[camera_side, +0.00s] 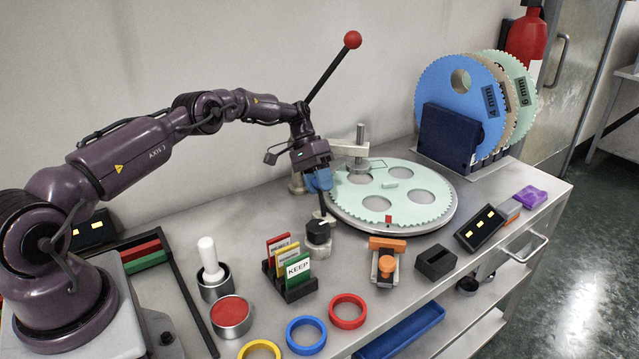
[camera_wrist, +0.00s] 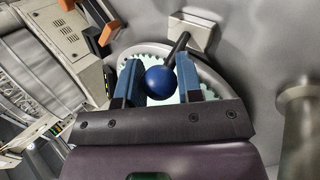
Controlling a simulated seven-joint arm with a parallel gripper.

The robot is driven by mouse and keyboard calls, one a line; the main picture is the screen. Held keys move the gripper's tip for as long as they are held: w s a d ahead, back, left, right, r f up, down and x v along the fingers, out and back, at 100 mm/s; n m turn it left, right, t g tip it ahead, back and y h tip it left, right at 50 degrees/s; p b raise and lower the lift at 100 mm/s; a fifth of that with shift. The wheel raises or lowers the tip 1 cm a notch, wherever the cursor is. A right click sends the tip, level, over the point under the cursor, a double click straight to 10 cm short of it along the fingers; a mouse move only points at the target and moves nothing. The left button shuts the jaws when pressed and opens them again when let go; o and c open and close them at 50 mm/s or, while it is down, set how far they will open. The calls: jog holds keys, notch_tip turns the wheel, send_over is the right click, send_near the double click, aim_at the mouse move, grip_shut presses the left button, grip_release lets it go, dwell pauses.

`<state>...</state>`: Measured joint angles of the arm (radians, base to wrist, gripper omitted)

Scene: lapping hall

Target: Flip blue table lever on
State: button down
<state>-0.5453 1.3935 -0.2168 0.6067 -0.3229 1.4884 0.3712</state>
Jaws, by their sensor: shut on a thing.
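The blue lever has a round blue knob (camera_wrist: 160,82) on a dark shaft (camera_wrist: 180,44), seen in the wrist view. My gripper (camera_wrist: 159,78) is shut on the knob, one blue finger on each side. In the side view my gripper (camera_side: 319,184) points down at the front left edge of the round table (camera_side: 440,219), and its fingers hide the knob there. The dark shaft runs from the fingers down to a black pivot (camera_side: 318,233) on a small pale block. The shaft stands nearly upright in the side view.
A second lever with a red knob (camera_side: 352,40) rises behind my wrist. A toothed pale green disc (camera_side: 350,200) lies on the round table beside a metal post. A card holder (camera_side: 290,289), an orange clamp (camera_side: 388,245) and a white-handled tool (camera_side: 209,258) stand in front.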

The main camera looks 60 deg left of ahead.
jog(key=c, duration=0.8)
grip_release()
jog(key=shift+d+f, duration=0.1)
jog(key=shift+d, duration=0.3)
jog(key=shift+a, duration=0.15)
jog(key=shift+a+r, duration=0.4)
jog(key=shift+r, duration=0.1)
jog(key=r, duration=0.3)
jog(key=a+r, duration=0.1)
jog(key=r, duration=0.2)
jog(key=a+r, duration=0.1)
jog(key=r, duration=0.3)
jog(key=shift+r, duration=0.1)
